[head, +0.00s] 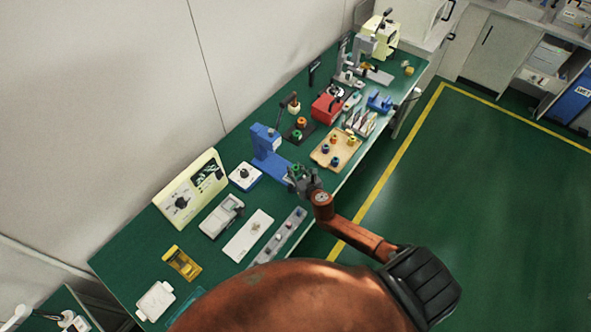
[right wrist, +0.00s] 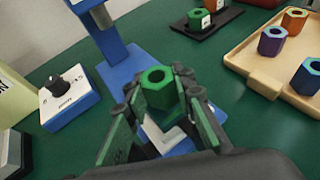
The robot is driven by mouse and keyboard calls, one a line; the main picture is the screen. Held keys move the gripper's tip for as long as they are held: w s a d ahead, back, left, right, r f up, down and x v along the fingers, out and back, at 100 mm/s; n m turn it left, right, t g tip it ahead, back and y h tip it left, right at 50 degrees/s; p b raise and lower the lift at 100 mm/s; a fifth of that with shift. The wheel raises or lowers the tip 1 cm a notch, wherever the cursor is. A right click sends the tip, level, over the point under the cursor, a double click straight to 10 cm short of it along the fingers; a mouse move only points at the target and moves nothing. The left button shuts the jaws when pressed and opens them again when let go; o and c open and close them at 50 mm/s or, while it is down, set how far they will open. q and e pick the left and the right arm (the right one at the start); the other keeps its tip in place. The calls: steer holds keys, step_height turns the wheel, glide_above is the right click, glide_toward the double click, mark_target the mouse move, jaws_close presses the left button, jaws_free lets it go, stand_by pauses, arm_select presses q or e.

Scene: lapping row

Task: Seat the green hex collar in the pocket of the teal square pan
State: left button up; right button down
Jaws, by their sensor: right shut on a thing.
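The green hex collar (right wrist: 157,86) is between the fingertips of my right gripper (right wrist: 155,101), with its hole facing up. In the head view my right gripper (head: 299,183) is over the bench beside the blue press, and the collar there is small and partly covered. A teal edge (head: 184,304) shows at the bottom of the head view, mostly hidden behind my arm; it may be the teal square pan, but its pocket cannot be seen. My left gripper is in neither view.
A blue press (head: 267,152) stands close to my right gripper. A white-topped dial box (head: 245,177) is left of it. A wooden tray (head: 322,158) with several collars and a black tray (right wrist: 209,30) with another green collar lie beyond. The green bench has bare patches between items.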

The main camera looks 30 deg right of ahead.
arm_select(q)
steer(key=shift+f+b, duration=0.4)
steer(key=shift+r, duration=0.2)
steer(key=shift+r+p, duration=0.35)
steer(key=shift+p, duration=0.2)
stand_by(2.6)
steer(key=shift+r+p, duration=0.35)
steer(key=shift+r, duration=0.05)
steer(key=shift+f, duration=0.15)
stand_by(2.4)
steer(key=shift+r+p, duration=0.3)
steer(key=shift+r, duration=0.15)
